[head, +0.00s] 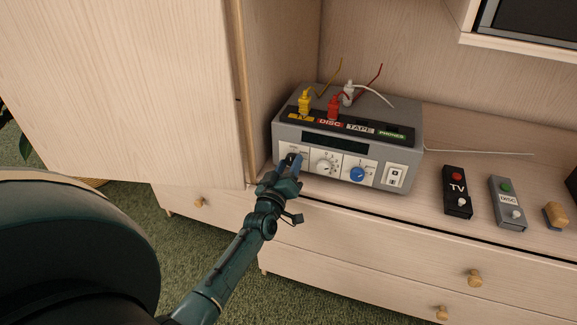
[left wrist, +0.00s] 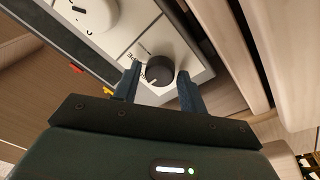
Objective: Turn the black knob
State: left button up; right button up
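The black knob (head: 290,158) is the leftmost knob on the front of a grey switch box (head: 402,160). In the left wrist view the round black knob (left wrist: 160,70) sits on a white panel, between my two fingertips. My left gripper (head: 292,164) is at the knob and partly covers it in the head view. In the left wrist view the left gripper (left wrist: 158,73) is open, one finger on each side of the knob with small visible gaps. My right gripper is in neither view.
A white knob (head: 327,162) and a blue knob (head: 357,174) are right of the black one. Yellow, red and white plugs stand on the box. A black TV remote (head: 457,192) and a grey DISC remote (head: 507,203) lie right. An open cabinet door (head: 130,85) stands left.

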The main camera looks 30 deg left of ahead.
pick_arm(q)
jog(key=shift+o, duration=1.3)
jog(key=shift+s, duration=0.1)
jog(key=shift+s+d, duration=0.1)
jog(key=shift+s, duration=0.2)
jog(key=p+v, duration=0.3)
jog(key=v, duration=0.9)
jog(key=shift+s, duration=0.15)
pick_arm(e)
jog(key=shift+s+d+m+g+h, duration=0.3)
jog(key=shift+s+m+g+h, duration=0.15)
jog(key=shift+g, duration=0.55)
